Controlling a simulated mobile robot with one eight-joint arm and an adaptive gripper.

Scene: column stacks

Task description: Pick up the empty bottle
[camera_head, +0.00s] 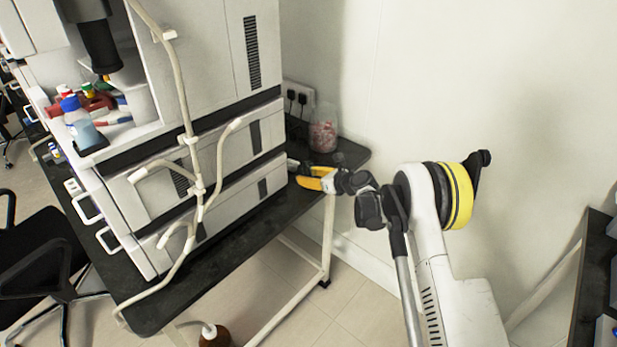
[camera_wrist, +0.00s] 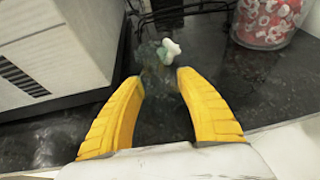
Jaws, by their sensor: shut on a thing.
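In the head view my gripper (camera_head: 306,176) is low over the right end of the bench, beside the stacked instrument. The bottle cannot be made out clearly there.
A clear jar of red and white pieces (camera_head: 322,136) stands behind my gripper near the wall. The tall stacked instrument (camera_head: 232,150) is close on the left, with pale tubes along its front. The dark bench top (camera_head: 250,215) ends just in front. Wall sockets (camera_head: 297,97) are behind.

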